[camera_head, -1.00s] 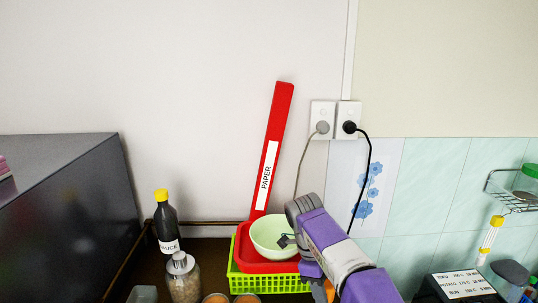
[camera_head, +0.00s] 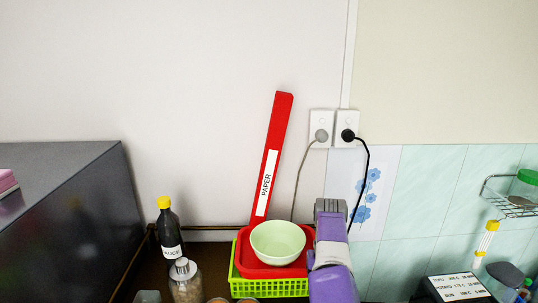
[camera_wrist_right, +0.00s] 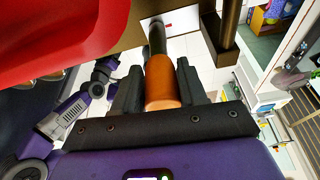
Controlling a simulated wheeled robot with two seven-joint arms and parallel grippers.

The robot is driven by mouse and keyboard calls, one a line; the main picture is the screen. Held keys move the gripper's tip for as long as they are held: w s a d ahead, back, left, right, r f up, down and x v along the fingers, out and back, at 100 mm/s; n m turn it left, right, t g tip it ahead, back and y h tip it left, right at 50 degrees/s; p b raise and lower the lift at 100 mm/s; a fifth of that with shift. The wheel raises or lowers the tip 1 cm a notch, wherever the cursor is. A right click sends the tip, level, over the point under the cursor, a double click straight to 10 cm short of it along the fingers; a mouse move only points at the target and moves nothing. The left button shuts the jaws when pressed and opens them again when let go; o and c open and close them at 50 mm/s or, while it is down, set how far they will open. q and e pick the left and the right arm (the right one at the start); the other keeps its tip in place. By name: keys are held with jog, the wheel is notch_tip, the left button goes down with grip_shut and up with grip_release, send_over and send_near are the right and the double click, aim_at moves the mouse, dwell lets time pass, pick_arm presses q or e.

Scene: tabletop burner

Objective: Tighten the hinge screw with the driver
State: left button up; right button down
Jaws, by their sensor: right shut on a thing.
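In the right wrist view my right gripper (camera_wrist_right: 159,68) is shut on the driver's orange handle (camera_wrist_right: 162,88). The driver's dark shaft (camera_wrist_right: 157,40) points away from the gripper, toward a brown surface (camera_wrist_right: 130,40). I cannot tell whether its tip touches anything. In the head view my right arm (camera_head: 331,255) reaches down at the bottom, right of the red tray, and its gripper and the driver are hidden. I cannot make out the hinge screw in either view. My left gripper is not clearly seen in either view.
A pale green bowl (camera_head: 277,243) sits in a red tray (camera_head: 250,268) over a green basket (camera_head: 268,287). A red paper-labelled box (camera_head: 272,160) leans on the wall behind. A sauce bottle (camera_head: 168,232) and jar (camera_head: 186,285) stand left. Two cords hang from sockets (camera_head: 334,127).

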jog(key=shift+m+p, duration=0.5)
jog(key=c, duration=0.5)
grip_release()
jog(key=shift+c, duration=0.2)
jog(key=shift+c, duration=0.4)
jog(key=shift+r, duration=3)
jog(key=shift+d, duration=0.1)
